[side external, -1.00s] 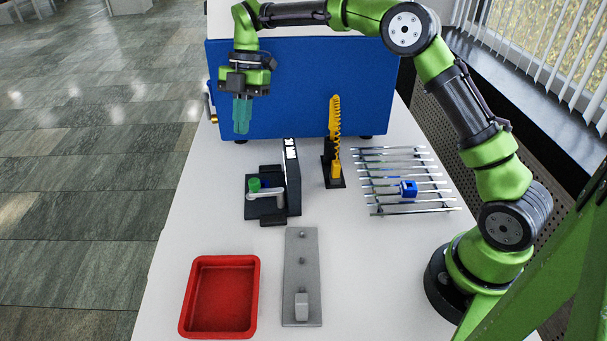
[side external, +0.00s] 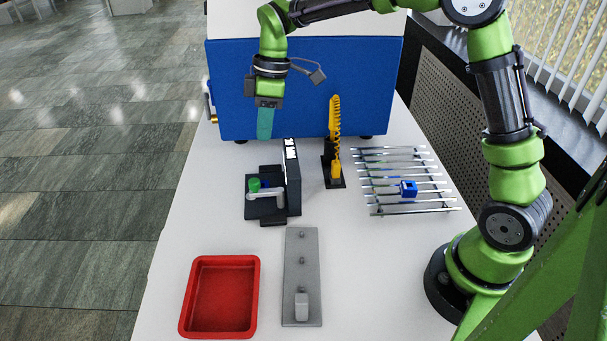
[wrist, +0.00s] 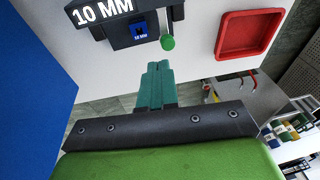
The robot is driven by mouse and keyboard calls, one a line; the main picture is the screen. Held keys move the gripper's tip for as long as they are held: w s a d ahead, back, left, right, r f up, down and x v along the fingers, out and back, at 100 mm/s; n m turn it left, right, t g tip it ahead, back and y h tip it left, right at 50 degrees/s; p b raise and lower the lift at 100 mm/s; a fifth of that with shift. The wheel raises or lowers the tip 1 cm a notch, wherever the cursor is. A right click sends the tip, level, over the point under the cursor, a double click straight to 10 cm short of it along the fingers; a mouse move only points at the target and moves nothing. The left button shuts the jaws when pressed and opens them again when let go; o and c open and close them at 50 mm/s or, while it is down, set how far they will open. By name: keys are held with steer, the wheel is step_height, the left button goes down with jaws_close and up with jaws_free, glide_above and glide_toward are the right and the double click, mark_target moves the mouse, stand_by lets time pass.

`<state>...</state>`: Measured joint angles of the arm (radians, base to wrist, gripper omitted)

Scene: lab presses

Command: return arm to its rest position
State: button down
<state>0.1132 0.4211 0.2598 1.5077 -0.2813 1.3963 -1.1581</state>
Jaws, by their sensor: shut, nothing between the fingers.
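My gripper (side external: 265,124) is shut and empty. Its teal fingers point down in front of the blue cabinet (side external: 340,85), above and behind the black press (side external: 272,192). In the wrist view, my fingers (wrist: 156,84) are together with nothing between them. The press has a green knob (side external: 253,185) and a grey lever, and in the wrist view it shows a "10 MM" label (wrist: 103,10) with a small blue piece in it.
A red tray (side external: 184,325) and a grey plate with pegs (side external: 302,255) lie at the front. A yellow coil stand (side external: 336,165) and a metal rack (side external: 385,208) holding a blue block (side external: 408,188) stand to the right. A window ledge borders the right side.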

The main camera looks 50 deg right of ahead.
steer(key=s+d+r+m+t, duration=0.1)
steer(key=s+r+m+t, duration=0.1)
steer(key=s+m, duration=0.2)
steer(key=s+d+r+m+t, duration=0.2)
steer(key=s+m, duration=0.3)
steer(key=s, duration=0.5)
steer(key=s+d+r+m+t, duration=0.1)
steer(key=s+r+m+t, duration=0.1)
steer(key=s, duration=0.5)
steer(key=m+t, duration=0.1)
steer(key=m, duration=0.1)
steer(key=shift+s+d+m, duration=0.3)
steer(key=shift+s, duration=0.05)
